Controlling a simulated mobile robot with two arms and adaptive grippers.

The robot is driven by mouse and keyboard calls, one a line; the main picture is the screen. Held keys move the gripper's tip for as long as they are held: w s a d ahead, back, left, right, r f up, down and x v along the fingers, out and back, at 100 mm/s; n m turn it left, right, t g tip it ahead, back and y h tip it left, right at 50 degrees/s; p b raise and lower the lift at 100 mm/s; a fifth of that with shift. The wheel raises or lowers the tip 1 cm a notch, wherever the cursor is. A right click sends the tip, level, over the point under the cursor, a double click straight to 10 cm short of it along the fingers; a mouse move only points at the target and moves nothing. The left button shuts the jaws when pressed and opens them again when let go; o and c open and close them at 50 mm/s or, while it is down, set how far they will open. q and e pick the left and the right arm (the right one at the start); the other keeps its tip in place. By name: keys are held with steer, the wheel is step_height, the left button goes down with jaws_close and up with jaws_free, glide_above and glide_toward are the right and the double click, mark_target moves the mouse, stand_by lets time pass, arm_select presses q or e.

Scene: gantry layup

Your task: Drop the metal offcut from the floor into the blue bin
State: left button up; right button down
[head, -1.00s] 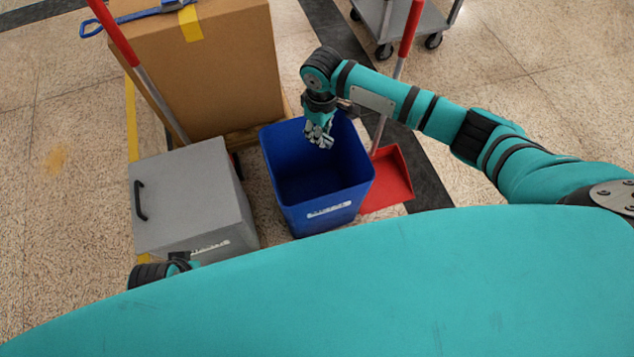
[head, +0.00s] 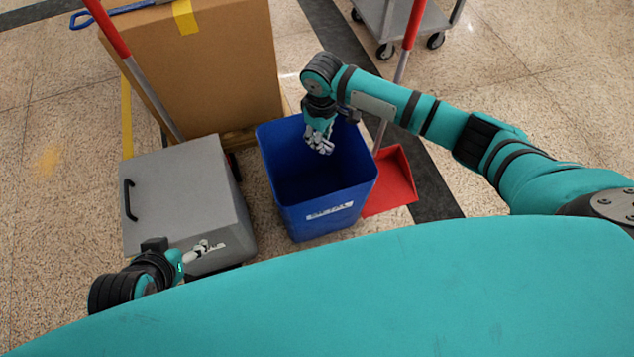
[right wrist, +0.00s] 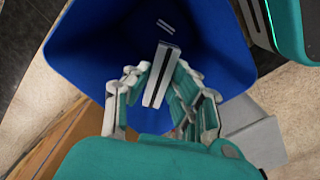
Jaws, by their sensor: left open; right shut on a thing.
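The blue bin (head: 318,215) stands upright on the floor with its top open and a white label on its front. It also fills much of the right wrist view (right wrist: 95,45). My right gripper (head: 321,146) is over the bin's mouth, fingers pointing down. In the right wrist view my right gripper (right wrist: 158,88) is shut on the metal offcut (right wrist: 160,75), a narrow grey piece with a dark stripe, with the blue bin walls around it. A small pale piece shows beyond it; I cannot tell what it is. My left gripper (head: 205,248) is open and empty, in front of the grey bin.
A grey lidded bin (head: 185,190) with a black handle stands left of the blue bin. A large cardboard box (head: 200,75) is behind it. A red dustpan (head: 392,183) lies right of the blue bin. A grey cart (head: 405,18) stands at the back; floor at right is clear.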

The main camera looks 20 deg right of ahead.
steer(key=c, duration=1.1)
jaws_free()
steer(key=shift+r, duration=0.1)
step_height(320, 180, up, 12)
steer(key=shift+f, duration=0.1)
